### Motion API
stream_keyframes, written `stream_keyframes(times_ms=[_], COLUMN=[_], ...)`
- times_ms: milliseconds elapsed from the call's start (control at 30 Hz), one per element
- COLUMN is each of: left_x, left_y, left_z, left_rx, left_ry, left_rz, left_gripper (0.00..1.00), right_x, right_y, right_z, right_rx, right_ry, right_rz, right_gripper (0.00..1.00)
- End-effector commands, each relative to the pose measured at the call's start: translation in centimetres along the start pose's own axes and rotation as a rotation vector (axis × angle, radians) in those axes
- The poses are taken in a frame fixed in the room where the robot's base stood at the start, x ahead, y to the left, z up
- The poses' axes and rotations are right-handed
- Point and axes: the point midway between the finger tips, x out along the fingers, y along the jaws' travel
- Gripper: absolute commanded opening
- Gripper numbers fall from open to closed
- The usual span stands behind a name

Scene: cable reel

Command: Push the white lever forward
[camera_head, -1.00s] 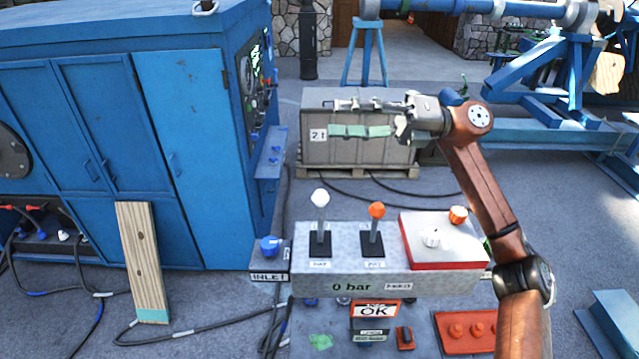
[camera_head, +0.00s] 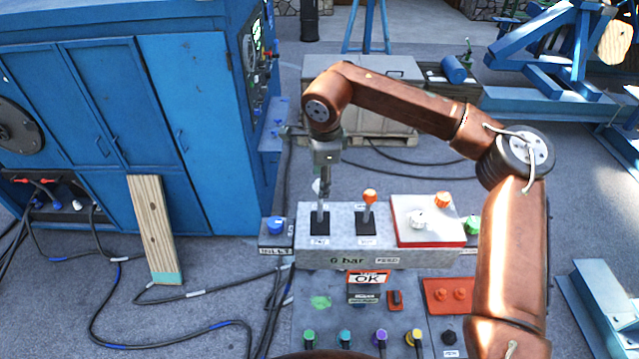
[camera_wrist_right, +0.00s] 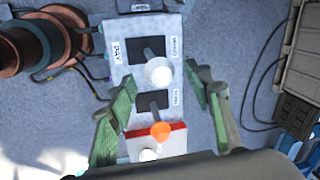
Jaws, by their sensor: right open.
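The white lever (camera_head: 319,216) stands at the left of the grey control box (camera_head: 360,254), its knob partly covered by my right gripper (camera_head: 324,178) in the head view. In the right wrist view the white knob (camera_wrist_right: 158,72) shows clearly, slightly beyond and between the two spread green fingers of my right gripper (camera_wrist_right: 168,92). The gripper is open, with no finger visibly closed on the knob; contact cannot be told. The orange-knobbed lever (camera_head: 369,205) stands to the right of the white one. My left gripper is not in view.
A white-and-red panel (camera_head: 405,226) with knobs sits right of the levers. A blue INLET knob (camera_head: 274,224) is at the left. A grey crate (camera_head: 400,75) stands behind on a pallet, and a blue cabinet (camera_head: 185,110) fills the left.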

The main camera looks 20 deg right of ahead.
Motion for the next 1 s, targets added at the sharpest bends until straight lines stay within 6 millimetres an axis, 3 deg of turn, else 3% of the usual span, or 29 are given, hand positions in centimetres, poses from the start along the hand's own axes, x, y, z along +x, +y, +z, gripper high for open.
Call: stream_keyframes(times_ms=[300,633,1000], left_x=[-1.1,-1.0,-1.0], left_y=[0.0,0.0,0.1], left_z=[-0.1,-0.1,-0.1], left_rx=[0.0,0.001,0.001], left_ry=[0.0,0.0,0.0], left_rz=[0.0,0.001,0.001], left_gripper=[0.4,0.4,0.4], right_x=[3.5,4.0,3.9], right_y=[0.0,0.0,0.0], right_z=[0.1,0.1,0.1], right_rx=[0.0,0.001,0.001], right_ry=[-0.003,-0.003,-0.004], right_rz=[0.0,0.0,0.0], right_gripper=[0.47,0.46,0.2])
